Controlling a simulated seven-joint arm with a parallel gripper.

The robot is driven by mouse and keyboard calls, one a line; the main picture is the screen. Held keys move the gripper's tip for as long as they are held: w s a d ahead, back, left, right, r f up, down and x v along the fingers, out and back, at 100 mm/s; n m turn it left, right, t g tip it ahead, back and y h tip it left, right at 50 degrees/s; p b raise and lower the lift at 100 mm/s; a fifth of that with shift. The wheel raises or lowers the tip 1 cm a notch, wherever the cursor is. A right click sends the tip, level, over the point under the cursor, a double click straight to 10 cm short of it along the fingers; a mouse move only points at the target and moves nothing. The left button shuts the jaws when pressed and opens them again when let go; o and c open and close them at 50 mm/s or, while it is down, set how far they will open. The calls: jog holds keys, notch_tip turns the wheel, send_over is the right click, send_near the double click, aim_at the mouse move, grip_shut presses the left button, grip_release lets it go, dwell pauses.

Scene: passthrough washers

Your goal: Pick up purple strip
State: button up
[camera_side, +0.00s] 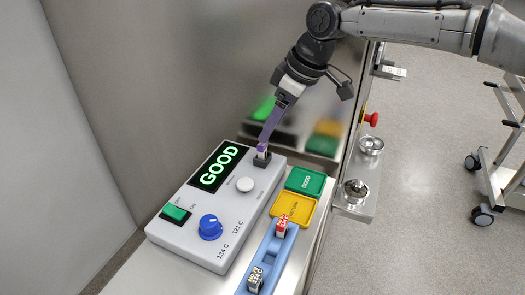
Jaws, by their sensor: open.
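The purple strip (270,126) stands slightly tilted, its lower end at a small dark socket (262,159) on the grey tester box (187,232). My gripper (285,99) points down at the strip's upper end, with its fingers around or right beside it; I cannot tell which. The gripper is open. Its fingers partly hide the top of the strip. The box's screen (219,166) reads GOOD in green.
The box has a white button (245,184), a blue knob (210,227) and a green switch (175,213). Beside it lie a green GOOD tray (306,181), a yellow tray (293,207) and a blue rack (268,262) holding small labelled pieces. A metal wall stands close behind.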

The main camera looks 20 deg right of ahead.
aim_at(261, 148)
jog(key=shift+x, duration=3.6)
jog(key=shift+w+d, duration=0.1)
jog(key=shift+d, duration=0.05)
grip_shut()
